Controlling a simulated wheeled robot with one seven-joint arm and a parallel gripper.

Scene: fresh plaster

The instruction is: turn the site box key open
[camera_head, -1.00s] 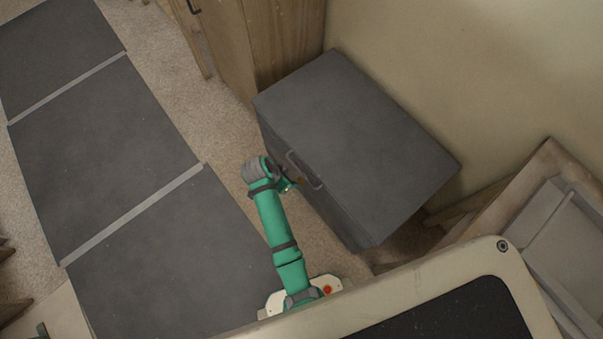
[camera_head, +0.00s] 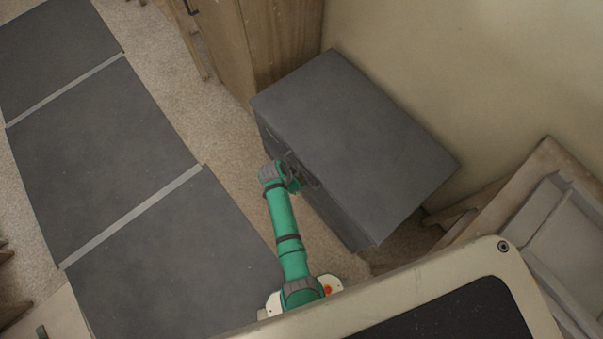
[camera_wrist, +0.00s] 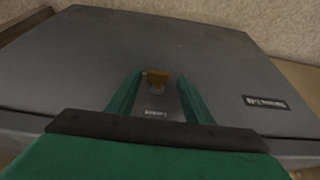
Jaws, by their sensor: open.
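The site box (camera_head: 355,140) is a dark grey chest standing against the wall in the head view. Its front face is partly hidden by my arm. In the wrist view the box (camera_wrist: 75,65) fills most of the picture, with a small label at the right. The key (camera_wrist: 157,76) shows there as a small brass-coloured piece on the box, between and just beyond my fingertips. My gripper (camera_wrist: 155,95) is open, with its two green fingers to either side of the key's line. I cannot tell whether a finger touches the key. In the head view the key is hidden.
A wooden cabinet (camera_head: 270,45) stands close behind the box at its left. A wooden frame with grey panels (camera_head: 545,215) stands at the right. Dark mats (camera_head: 105,150) cover the floor at the left, with bare carpet between them and the box.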

